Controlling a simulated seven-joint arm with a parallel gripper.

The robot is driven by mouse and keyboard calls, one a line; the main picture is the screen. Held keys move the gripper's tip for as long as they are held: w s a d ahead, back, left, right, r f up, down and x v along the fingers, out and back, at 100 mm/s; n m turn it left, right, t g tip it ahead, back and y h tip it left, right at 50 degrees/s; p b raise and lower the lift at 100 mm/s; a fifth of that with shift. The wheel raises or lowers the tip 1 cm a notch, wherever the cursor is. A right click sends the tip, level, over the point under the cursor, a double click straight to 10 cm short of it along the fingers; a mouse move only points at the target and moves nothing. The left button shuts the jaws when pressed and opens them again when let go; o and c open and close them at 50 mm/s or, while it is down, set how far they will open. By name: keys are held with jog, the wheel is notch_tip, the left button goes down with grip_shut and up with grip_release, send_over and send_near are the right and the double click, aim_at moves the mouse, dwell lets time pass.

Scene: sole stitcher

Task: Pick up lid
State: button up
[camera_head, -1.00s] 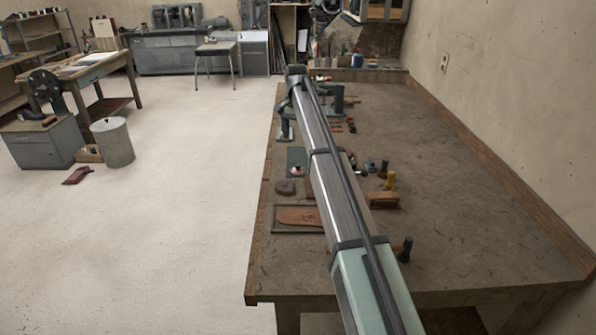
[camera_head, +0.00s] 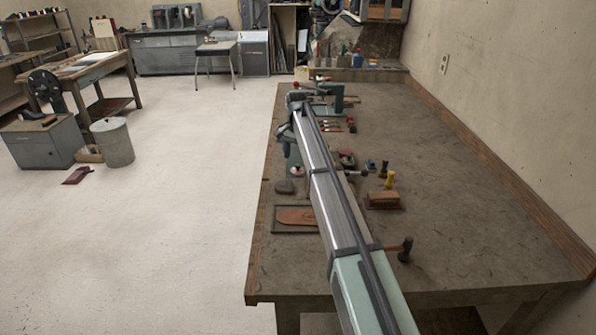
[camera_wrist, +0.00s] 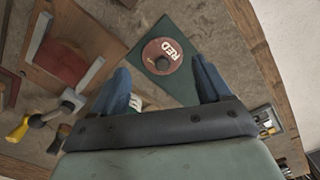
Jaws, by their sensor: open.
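The lid (camera_wrist: 162,57) is a round red disc with a dark central knob and the word RED. In the wrist view it lies on a dark green mat (camera_wrist: 178,90), ahead of my gripper. My gripper (camera_wrist: 161,68) is open and empty, with one blue finger on each side of the line to the lid's knob. I cannot tell its height above the lid. A small white and green item (camera_wrist: 135,102) shows partly behind the gripper body. In the head view my gripper (camera_head: 292,166) hangs over the left part of the bench, and the lid is hidden.
The workbench (camera_head: 450,220) carries a framed sole (camera_head: 296,215), a dark stone-like piece (camera_head: 285,187), a wooden block (camera_head: 383,200) and a hammer (camera_head: 404,250). A wooden board with a red pad (camera_wrist: 62,55) lies left of the lid. The bench's right side is clear.

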aim_at(297, 166)
jog(key=shift+w+d+f, duration=0.1)
jog(key=shift+w+f, duration=0.05)
jog(key=shift+f, duration=1.1)
jog(key=shift+w+f, duration=0.1)
jog(key=shift+f, duration=1.15)
jog(key=c, duration=0.8)
jog(key=shift+r, duration=0.1)
notch_tip(297, 166, up, 9)
jog(key=shift+f, duration=0.2)
jog(key=shift+d+r, duration=0.2)
jog(key=shift+r, duration=0.1)
jog(key=shift+w+d+r, duration=0.1)
jog(key=shift+w+d, duration=1.6)
jog(key=shift+d, duration=1.5)
jog(key=shift+w+d+r, duration=0.1)
jog(key=shift+w+d, duration=1.55)
jog(key=shift+d, duration=1.55)
jog(key=shift+w+d+r, duration=0.1)
jog(key=shift+w+d, duration=1.6)
jog(key=shift+d, duration=1.5)
